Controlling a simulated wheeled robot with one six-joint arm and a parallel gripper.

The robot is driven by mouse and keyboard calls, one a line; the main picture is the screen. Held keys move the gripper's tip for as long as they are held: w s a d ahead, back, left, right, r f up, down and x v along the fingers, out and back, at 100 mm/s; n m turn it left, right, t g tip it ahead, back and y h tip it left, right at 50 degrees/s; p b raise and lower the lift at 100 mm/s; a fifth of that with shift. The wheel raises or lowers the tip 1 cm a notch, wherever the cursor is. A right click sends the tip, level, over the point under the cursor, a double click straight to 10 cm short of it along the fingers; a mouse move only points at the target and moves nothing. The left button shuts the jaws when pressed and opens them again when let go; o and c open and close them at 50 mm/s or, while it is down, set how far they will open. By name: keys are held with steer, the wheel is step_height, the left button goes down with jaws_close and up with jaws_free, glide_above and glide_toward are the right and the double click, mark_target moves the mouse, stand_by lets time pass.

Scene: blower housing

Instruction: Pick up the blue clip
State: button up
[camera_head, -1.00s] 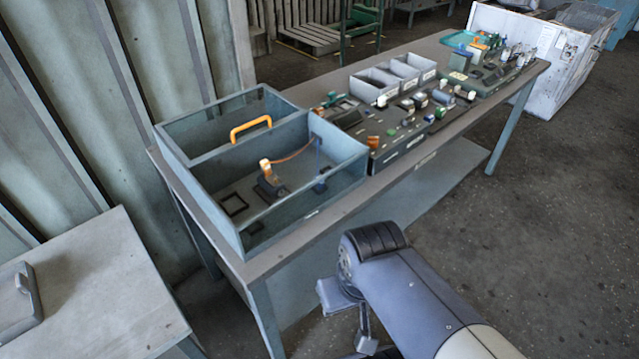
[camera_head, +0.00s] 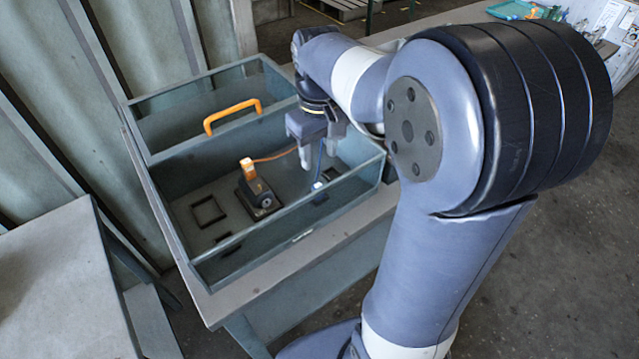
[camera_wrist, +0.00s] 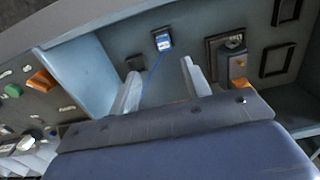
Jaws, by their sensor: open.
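The blue clip (camera_wrist: 162,41) lies on the floor of the open blue-grey housing (camera_head: 229,281). It has a pale face, and a thin blue cable runs from it towards my gripper. In the head view the clip (camera_head: 318,186) shows small, just below my gripper. My gripper (camera_head: 318,156) is inside the housing, above the clip, with its two fingers apart and nothing between them except the cable passing in the picture. In the wrist view the fingers (camera_wrist: 160,86) stand open, and the clip lies beyond their tips, apart from them.
A black block with an orange connector (camera_head: 247,165) and an orange cable stands left of the clip in the head view. Rectangular recesses mark the housing floor. A hinged cover with an orange handle (camera_head: 232,116) stands behind. The housing walls surround my gripper. A grey table (camera_head: 60,285) stands at left.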

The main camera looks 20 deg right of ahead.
mark_target(318, 186)
step_height(318, 186, down, 4)
steer(key=shift+s+r, duration=0.1)
steer(key=shift+r, duration=0.15)
steer(key=shift+s+a+f, duration=0.15)
steer(key=shift+s+f, duration=0.05)
steer(key=shift+f, duration=1.15)
steer(key=shift+s+a+f, duration=0.1)
steer(key=shift+s+f, duration=0.05)
steer(key=shift+f, duration=1.2)
steer(key=shift+c, duration=0.3)
steer(key=c, duration=0.8)
